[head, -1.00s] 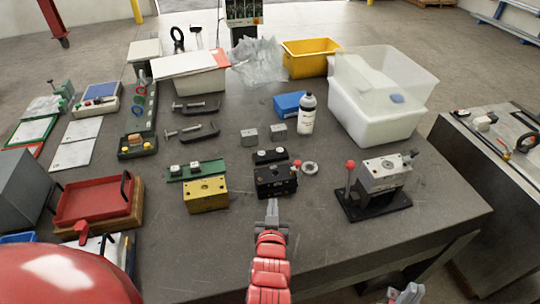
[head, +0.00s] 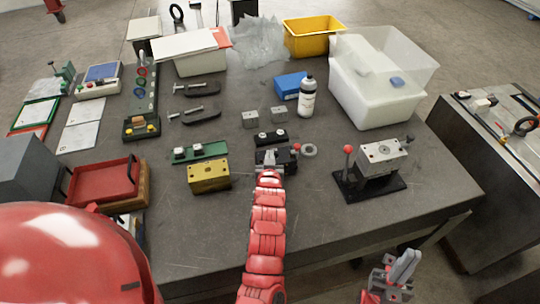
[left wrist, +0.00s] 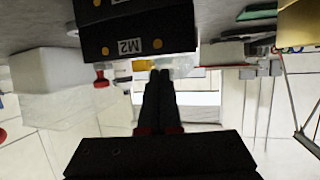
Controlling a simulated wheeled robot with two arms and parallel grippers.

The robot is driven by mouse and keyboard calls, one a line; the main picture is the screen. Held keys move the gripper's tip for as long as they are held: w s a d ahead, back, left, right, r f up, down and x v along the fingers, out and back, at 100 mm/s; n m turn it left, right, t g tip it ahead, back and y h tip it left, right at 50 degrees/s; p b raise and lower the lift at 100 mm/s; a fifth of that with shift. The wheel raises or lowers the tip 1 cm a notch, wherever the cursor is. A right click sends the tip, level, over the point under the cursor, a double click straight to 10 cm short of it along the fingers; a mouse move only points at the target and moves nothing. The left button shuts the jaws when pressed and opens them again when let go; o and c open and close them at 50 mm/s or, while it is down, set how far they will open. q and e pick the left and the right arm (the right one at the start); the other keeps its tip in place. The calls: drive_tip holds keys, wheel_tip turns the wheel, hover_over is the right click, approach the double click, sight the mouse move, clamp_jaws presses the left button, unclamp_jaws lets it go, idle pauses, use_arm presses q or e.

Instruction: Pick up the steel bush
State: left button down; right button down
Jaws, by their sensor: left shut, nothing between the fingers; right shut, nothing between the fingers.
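A small grey ring (head: 309,150), which looks like the steel bush, lies flat on the table right of the black mould base with a red knob (head: 280,166). My left gripper (head: 269,160) is shut and empty at the front of that black base, left of the ring; I cannot tell whether it touches the base. In the left wrist view my shut dark fingers (left wrist: 160,78) point towards a black block marked M2 (left wrist: 135,32). The ring is not clear there. My right gripper (head: 404,262) is shut and empty beyond the table's front edge.
A yellow block (head: 208,177) stands left of the black base. A grey fixture on a black plate (head: 370,185) with a red-knobbed lever stands right of the ring. Small grey blocks (head: 250,119) and a bottle (head: 307,97) stand behind. The front table is clear.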

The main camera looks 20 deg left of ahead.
use_arm(q)
drive_tip(key=shift+f, duration=0.85)
drive_tip(key=shift+b, duration=0.45)
drive_tip(key=shift+s, duration=0.1)
drive_tip(key=shift+d+f, duration=0.1)
drive_tip(key=shift+f, duration=0.05)
